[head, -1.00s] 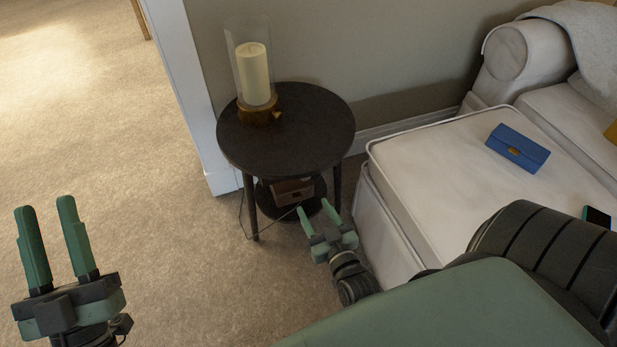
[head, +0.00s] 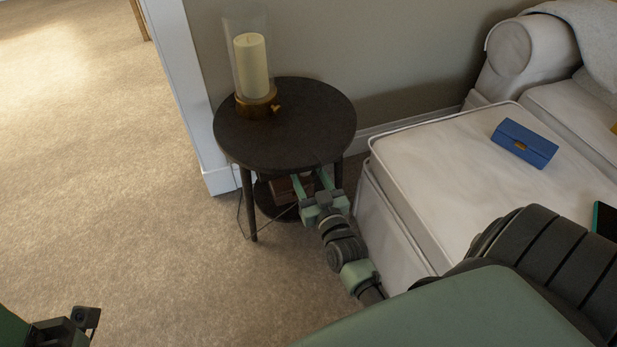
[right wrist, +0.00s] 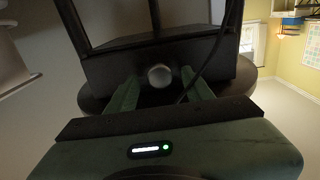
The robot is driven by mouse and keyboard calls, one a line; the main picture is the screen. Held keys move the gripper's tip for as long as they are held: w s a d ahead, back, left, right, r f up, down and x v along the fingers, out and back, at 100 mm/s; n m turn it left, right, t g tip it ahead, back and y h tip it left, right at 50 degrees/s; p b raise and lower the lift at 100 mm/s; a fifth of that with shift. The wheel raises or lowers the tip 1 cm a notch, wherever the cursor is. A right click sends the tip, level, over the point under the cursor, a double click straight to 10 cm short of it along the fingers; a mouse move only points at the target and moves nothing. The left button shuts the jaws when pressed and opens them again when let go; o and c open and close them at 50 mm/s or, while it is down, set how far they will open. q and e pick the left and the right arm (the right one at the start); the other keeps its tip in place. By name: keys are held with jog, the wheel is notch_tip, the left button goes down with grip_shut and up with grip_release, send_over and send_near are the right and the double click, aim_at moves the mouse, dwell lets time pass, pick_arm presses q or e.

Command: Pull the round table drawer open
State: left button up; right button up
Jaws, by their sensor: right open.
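The round table (head: 270,135) is dark, with thin legs and a low shelf, and stands by the wall in the head view. Its dark drawer front (right wrist: 110,70) shows in the right wrist view, under the round top, which appears upside down there. A pale round knob (right wrist: 160,75) sits on that front. My right gripper (head: 312,177) is open at the table's near right side. In the right wrist view its fingers (right wrist: 160,90) lie either side of the knob; I cannot tell whether they touch it. My left gripper (head: 62,330) is cut off at the lower left corner.
A candle in a glass holder (head: 256,100) stands on the tabletop. A brown box (head: 284,190) is partly hidden on the low shelf. A thin cord hangs by the legs. A white sofa (head: 440,170) with a blue purse (head: 524,143) is close on the right. Carpet at left is clear.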

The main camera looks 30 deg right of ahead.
grip_shut()
dwell(1.5)
